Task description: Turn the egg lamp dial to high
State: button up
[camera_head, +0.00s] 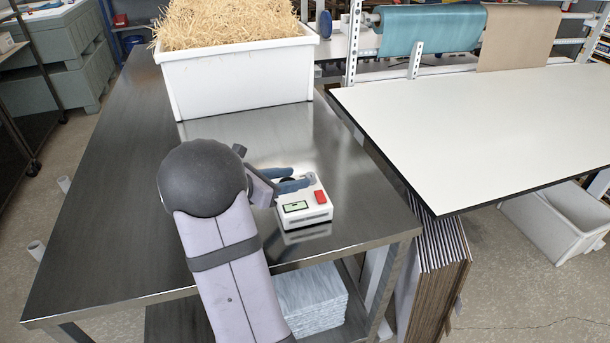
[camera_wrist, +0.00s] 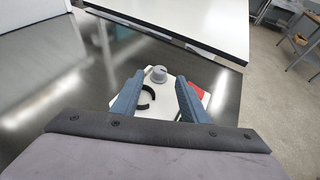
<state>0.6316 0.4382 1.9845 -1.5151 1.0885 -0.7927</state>
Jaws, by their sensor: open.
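The egg lamp is a small white box (camera_head: 305,212) on the steel table, with a red block (camera_head: 321,197) and a green-framed panel (camera_head: 296,206) on top. In the wrist view a grey round knob (camera_wrist: 158,75), which looks like the dial, stands on its white top beside a black curved piece (camera_wrist: 148,98). My gripper (camera_head: 296,179) reaches over the lamp with its blue fingers apart. In the wrist view the knob shows between the fingertips of my gripper (camera_wrist: 159,80); I cannot tell whether they touch it. The dial's setting is too small to read.
A white bin (camera_head: 240,80) of straw-like filling stands at the table's back. A white-topped bench (camera_head: 470,125) with paper rolls is at the right. The steel table (camera_head: 110,190) is clear left of my arm. The lamp sits near its right front corner.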

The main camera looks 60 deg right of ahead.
aim_at(308, 176)
jog(key=shift+p+x, duration=0.5)
jog(key=shift+x, duration=2.2)
grip_shut()
